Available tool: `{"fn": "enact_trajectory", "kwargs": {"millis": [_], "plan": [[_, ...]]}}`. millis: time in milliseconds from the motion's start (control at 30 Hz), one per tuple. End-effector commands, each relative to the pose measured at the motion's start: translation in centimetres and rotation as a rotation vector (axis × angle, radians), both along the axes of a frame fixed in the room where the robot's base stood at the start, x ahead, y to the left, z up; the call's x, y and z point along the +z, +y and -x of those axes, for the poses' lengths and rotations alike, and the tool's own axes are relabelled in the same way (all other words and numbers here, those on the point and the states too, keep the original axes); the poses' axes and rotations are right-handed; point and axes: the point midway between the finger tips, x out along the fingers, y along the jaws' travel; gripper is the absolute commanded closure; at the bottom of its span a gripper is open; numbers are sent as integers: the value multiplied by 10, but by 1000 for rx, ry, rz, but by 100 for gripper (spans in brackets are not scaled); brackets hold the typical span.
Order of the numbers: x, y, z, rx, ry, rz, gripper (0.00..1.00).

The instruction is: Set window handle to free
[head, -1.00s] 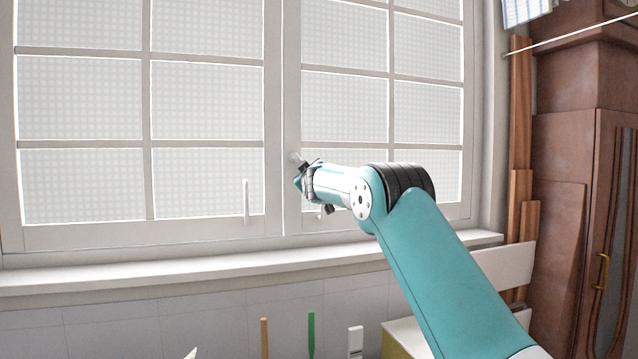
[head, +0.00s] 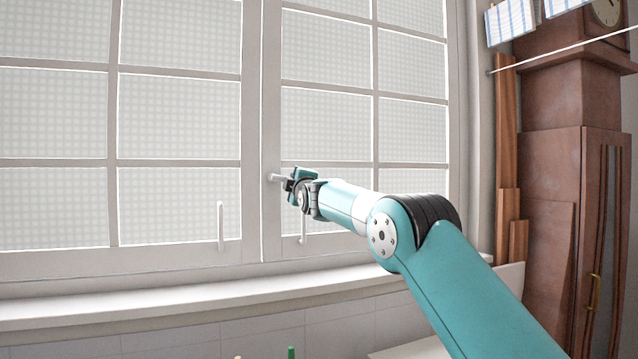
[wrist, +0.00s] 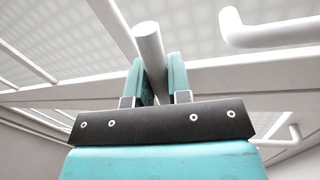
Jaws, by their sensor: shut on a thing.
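The window handle (head: 275,178) is a small pale lever on the middle frame of the white window (head: 271,120). In the head view it shows just left of my gripper (head: 291,183), lying about level; my gripper hides its other end. In the wrist view the handle is a pale round bar (wrist: 149,42) running between the two teal fingers of my gripper (wrist: 157,82). The fingers are shut on it, one on each side. Both window sashes look closed in the head view.
Two slim white pull bars sit low on the sashes, one left (head: 220,226) and one right (head: 303,226), partly behind my arm. A white sill (head: 150,303) runs below. A brown clock cabinet (head: 555,160) stands at the right. The area left of my gripper is clear.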

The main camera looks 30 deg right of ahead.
Motion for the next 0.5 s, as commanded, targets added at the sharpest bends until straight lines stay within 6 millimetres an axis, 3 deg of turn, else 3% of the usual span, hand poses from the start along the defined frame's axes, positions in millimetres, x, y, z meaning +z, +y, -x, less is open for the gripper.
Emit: {"fn": "enact_trajectory", "kwargs": {"millis": [167,500], "plan": [[3,15,-2,16,-1,22,100],[3,16,-2,17,-2,26,100]]}}
